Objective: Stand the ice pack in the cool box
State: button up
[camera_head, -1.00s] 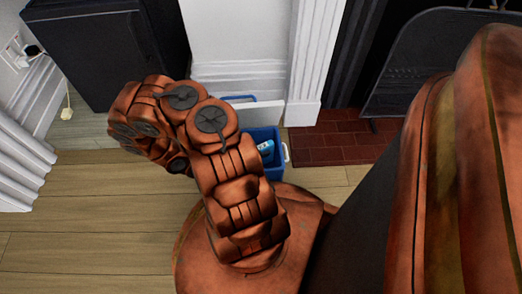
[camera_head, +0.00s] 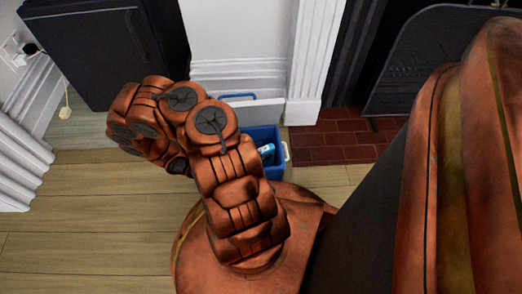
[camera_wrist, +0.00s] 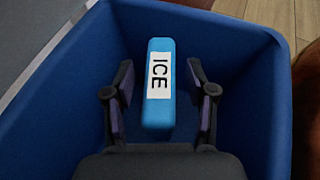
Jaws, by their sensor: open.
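The ice pack (camera_wrist: 159,110), a light blue block with a white "ICE" label, is inside the blue cool box (camera_wrist: 243,75) in the wrist view. It also shows in the head view as a small patch (camera_head: 266,150) inside the cool box (camera_head: 276,171), partly behind my arm. My gripper (camera_wrist: 159,63) is open inside the box, with one finger on each side of the pack and a visible gap on both sides. Whether the pack stands freely or leans is hard to tell. My fingers are hidden in the head view.
A white lid-like panel (camera_head: 258,113) with a blue handle is behind the box, by the white wall. A brick hearth (camera_head: 335,142) and dark fire screen (camera_head: 440,62) are to the right. A black cabinet (camera_head: 100,50) stands at the back left. Wood floor (camera_head: 80,220) at left is clear.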

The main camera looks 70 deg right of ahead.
jog(key=shift+r, duration=0.1)
jog(key=shift+w+a+r+p, duration=0.1)
jog(key=shift+r+p, duration=0.65)
jog(key=shift+p, duration=0.35)
jog(key=p+v, duration=0.5)
jog(key=v, duration=0.7)
jog(key=w+a+r+m+y, duration=0.2)
jog(key=r+m, duration=0.2)
jog(key=r, duration=0.8)
jog(key=w+a+r+m+y, duration=0.1)
jog(key=r+m, duration=0.3)
jog(key=r, duration=0.7)
jog(key=s+a+r+t+y, duration=0.1)
jog(key=s+a+r+y, duration=0.1)
jog(key=a+r, duration=0.3)
jog(key=s+a+r+m+t+y, duration=0.1)
jog(key=a+r, duration=0.4)
jog(key=a, duration=0.6)
jog(key=s+a+r+m+t+y, duration=0.1)
jog(key=s+a+r+t+y, duration=0.2)
jog(key=a, duration=0.5)
jog(key=s+r+y, duration=0.1)
jog(key=s+r, duration=0.1)
jog(key=shift+s+a+y, duration=0.25)
jog(key=shift+s+y, duration=0.1)
jog(key=shift+y, duration=0.05)
